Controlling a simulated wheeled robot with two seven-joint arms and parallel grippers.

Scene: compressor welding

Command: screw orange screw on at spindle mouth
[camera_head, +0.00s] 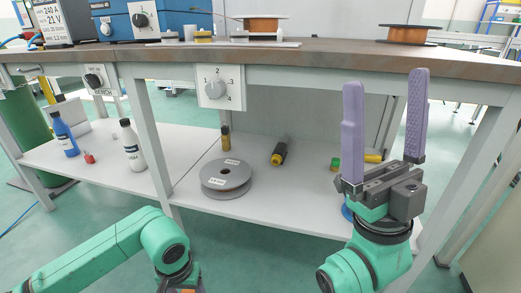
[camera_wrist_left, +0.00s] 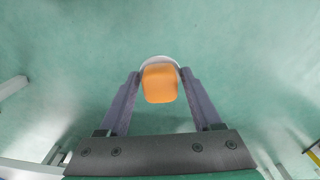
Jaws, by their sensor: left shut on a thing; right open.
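My left gripper (camera_wrist_left: 160,78) is shut on the orange screw (camera_wrist_left: 160,84), a blocky orange piece with rounded corners, in the left wrist view. A pale round rim shows behind the screw; I cannot tell what it belongs to. Green floor lies beyond. In the head view the left gripper is mostly cut off at the bottom edge. My right gripper (camera_head: 386,82) is open and empty, its two purple fingers pointing up in front of the bench. I cannot make out a spindle mouth for certain in either view.
The workbench (camera_head: 330,58) carries copper wire spools (camera_head: 263,24) and a blue machine (camera_head: 150,20). Its lower shelf (camera_head: 255,208) holds a grey reel (camera_head: 227,179), a white bottle (camera_head: 132,146), a blue bottle (camera_head: 65,134) and a dark yellow-ended tool (camera_head: 280,151). A rotary switch (camera_head: 215,88) hangs under the top.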

